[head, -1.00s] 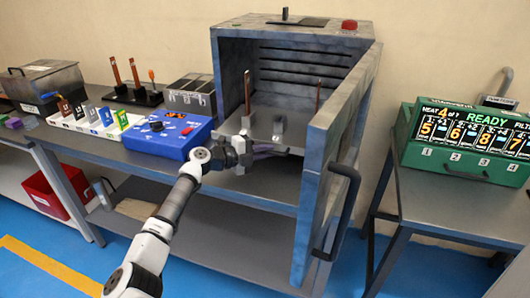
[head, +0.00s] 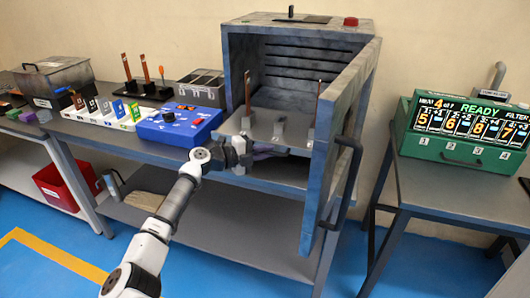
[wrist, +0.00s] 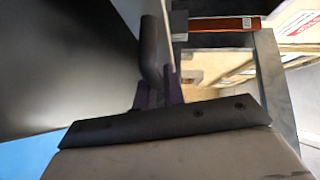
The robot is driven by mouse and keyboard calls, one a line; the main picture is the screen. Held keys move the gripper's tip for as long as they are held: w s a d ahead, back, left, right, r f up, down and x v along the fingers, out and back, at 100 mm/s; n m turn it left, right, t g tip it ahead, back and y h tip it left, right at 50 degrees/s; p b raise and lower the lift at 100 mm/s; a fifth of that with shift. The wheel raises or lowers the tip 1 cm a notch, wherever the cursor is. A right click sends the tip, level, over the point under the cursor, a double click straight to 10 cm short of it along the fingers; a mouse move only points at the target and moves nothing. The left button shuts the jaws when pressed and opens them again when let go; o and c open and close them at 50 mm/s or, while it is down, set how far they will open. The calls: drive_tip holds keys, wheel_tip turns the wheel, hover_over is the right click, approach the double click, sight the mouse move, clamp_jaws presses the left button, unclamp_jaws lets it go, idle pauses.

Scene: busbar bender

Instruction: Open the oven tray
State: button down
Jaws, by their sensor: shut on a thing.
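The oven (head: 340,75) is a grey-blue metal box on the bench, with its door (head: 335,165) swung open to the right. Inside is the grey oven tray (head: 265,122), level, with upright copper bars and grey blocks on it. My gripper (head: 262,153) is at the tray's front edge, left of the open door. In the wrist view its purple fingers (wrist: 160,92) are shut on the dark tray handle (wrist: 152,50). The exact grip on the handle is partly hidden in the head view.
The open door with its black handle (head: 347,180) stands close to the right of my gripper. A blue control box (head: 178,124) is on the bench to the left. A green display unit (head: 465,135) stands on the right table. Floor in front is clear.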

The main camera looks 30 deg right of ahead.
drive_tip(key=c, duration=1.8)
unclamp_jaws()
drive_tip(key=shift+o, duration=0.2)
drive_tip(key=a+r+b, duration=0.2)
drive_tip(key=a+b, duration=0.2)
drive_tip(key=a, duration=0.9)
drive_tip(key=shift+w+a, duration=0.35)
drive_tip(key=shift+w, duration=0.1)
drive_tip(key=shift+r, duration=0.1)
